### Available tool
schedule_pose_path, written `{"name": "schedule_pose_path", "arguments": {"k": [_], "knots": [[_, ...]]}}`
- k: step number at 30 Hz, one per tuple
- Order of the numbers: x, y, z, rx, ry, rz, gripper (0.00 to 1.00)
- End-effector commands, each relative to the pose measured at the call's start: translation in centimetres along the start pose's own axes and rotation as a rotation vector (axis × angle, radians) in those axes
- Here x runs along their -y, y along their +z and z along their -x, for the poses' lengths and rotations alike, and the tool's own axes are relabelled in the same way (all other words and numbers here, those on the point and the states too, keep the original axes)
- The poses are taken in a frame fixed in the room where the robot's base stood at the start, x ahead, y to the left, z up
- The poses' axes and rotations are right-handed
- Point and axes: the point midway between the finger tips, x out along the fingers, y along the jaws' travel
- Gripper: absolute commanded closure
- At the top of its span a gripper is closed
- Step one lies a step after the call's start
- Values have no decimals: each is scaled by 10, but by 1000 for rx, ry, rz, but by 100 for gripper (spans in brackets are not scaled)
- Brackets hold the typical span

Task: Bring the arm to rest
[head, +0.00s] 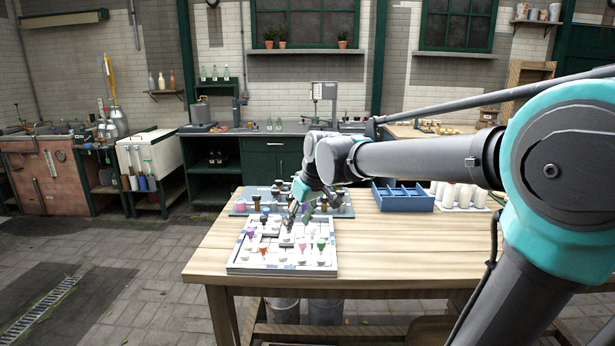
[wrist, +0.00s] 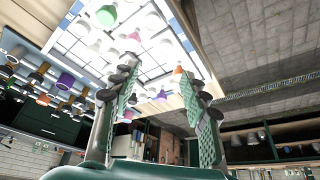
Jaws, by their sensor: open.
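My gripper (head: 302,212) hangs above the white gridded board (head: 240,268) on the wooden table (head: 212,250). In the wrist view my gripper (wrist: 160,95) has its two green-padded fingers spread, with nothing held between them. The board carries small pieces with coloured tops, among them a green one (wrist: 107,15), a purple one (wrist: 161,96) and an orange one (head: 263,247). I cannot tell how high the fingertips are above the pieces.
A blue-grey tray (head: 238,210) with more pieces lies behind the board. A blue divided box (head: 405,200) and white cylinders (head: 462,194) on a mat stand to the right. A dark counter with a sink lies farther back. The floor left of the table is open.

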Motion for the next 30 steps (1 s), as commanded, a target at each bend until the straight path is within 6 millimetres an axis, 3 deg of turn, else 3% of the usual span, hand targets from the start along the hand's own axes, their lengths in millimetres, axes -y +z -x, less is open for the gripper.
{"name": "schedule_pose_path", "arguments": {"k": [8, 14, 17, 20, 24, 27, 30], "knots": [[-21, 43, -16, 5, 37, -94, 55], [-39, 96, -34, 10, 80, -203, 55], [-48, 132, -45, 13, 109, -276, 55], [-56, 181, -58, 16, 147, -372, 55], [-58, 259, -77, 18, 207, -525, 55], [-54, 299, -86, 18, 238, -604, 55], [-50, 323, -91, 18, 257, -652, 55]]}}
